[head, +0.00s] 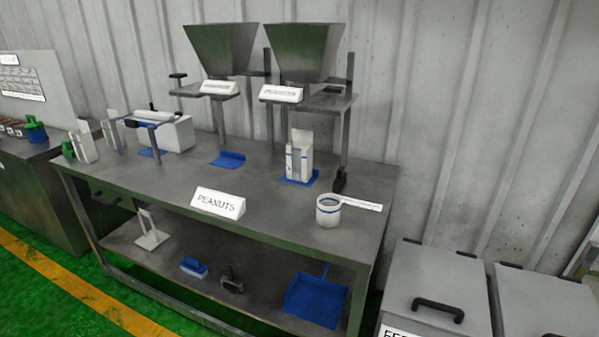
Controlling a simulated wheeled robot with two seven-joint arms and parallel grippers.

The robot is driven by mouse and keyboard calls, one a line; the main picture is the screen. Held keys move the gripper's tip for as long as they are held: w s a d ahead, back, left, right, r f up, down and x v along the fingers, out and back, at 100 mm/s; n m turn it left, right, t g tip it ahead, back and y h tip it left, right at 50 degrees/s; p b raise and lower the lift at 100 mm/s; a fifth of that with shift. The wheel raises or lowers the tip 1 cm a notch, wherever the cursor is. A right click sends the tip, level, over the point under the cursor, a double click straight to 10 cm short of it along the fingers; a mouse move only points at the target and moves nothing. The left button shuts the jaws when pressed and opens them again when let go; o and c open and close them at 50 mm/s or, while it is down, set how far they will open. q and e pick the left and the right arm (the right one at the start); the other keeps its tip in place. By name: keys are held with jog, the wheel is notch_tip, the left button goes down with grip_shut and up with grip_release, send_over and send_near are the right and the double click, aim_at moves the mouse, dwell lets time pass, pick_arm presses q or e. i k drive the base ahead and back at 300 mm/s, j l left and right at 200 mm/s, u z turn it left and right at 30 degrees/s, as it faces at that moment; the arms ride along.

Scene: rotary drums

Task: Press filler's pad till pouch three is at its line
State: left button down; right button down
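Two fillers with dark funnel hoppers stand at the back of the metal table: a left filler (221,50) and a right filler (303,52). A white pouch (300,158) with blue marks stands upright under the right filler on a blue pad (299,180). Its fill level and line are too small to tell. The blue pad (228,160) under the left filler is bare. More white upright pouches (84,143) stand at the table's left end. Which pouch is the third I cannot tell. Neither of my grippers is in view.
A PEANUTS sign (218,203) and a white cup (328,210) with a blue band stand near the front edge. A white boxy device (173,133) is at the back left. The lower shelf holds a blue dustpan (314,299). Grey lidded bins (437,290) stand at right.

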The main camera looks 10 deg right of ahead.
aim_at(329, 89)
jog(key=i+z, duration=0.1)
jog(key=z, duration=0.7)
jog(key=i+j+z, duration=0.5)
jog(key=j, duration=0.15)
jog(key=i+j+z, duration=0.25)
jog(key=j, duration=0.15)
jog(key=i+j, duration=0.15)
jog(key=j, duration=0.2)
jog(key=i+j, duration=0.15)
jog(key=j, duration=0.2)
jog(key=z, duration=0.05)
